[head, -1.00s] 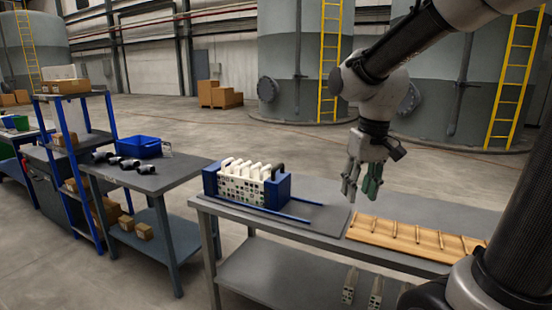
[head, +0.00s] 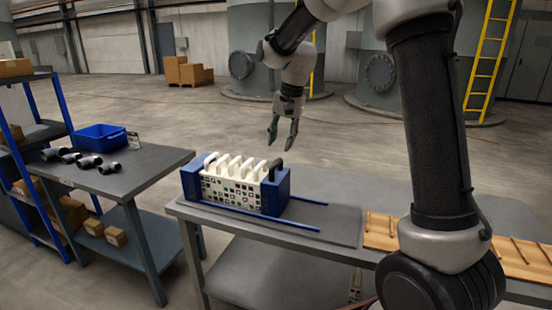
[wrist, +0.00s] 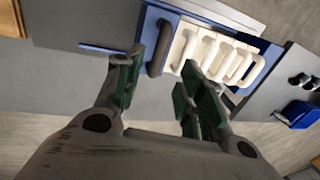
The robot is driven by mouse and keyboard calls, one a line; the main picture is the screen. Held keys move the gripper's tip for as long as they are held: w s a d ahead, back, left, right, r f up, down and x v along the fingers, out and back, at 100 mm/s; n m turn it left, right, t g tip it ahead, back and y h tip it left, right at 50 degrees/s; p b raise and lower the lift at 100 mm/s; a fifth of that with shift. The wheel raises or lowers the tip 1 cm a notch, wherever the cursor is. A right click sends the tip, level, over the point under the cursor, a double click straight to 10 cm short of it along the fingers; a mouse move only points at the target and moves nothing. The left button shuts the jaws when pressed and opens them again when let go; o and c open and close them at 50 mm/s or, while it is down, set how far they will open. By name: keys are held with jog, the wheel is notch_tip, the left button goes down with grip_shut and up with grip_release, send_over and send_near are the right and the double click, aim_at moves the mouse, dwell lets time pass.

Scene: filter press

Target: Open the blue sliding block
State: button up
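The filter press (head: 236,187) stands on the grey bench, with white handled plates (head: 232,170) packed between two blue end blocks. The right blue block (head: 277,191) bears a black arched handle (head: 275,170) and sits against the plates, on two blue rails (head: 290,220) that run on to the right. My gripper (head: 283,132) is open and empty, above and behind the right block in the head view. In the wrist view my open gripper (wrist: 157,88) points toward the press, and the black handle (wrist: 160,48) appears beyond and between its fingers. The fingers seem apart from the handle.
A wooden rack (head: 380,229) lies on the bench right of the press, partly hidden by my arm. A side table (head: 150,165) at left holds a blue bin (head: 100,138) and dark pipe fittings (head: 88,161). The rails right of the block are clear.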

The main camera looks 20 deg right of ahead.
aim_at(277, 162)
jog(key=f, duration=0.4)
jog(key=a+f, duration=0.1)
jog(key=f, duration=0.2)
jog(key=shift+w+f, duration=0.1)
jog(key=shift+w, duration=0.25)
grip_shut()
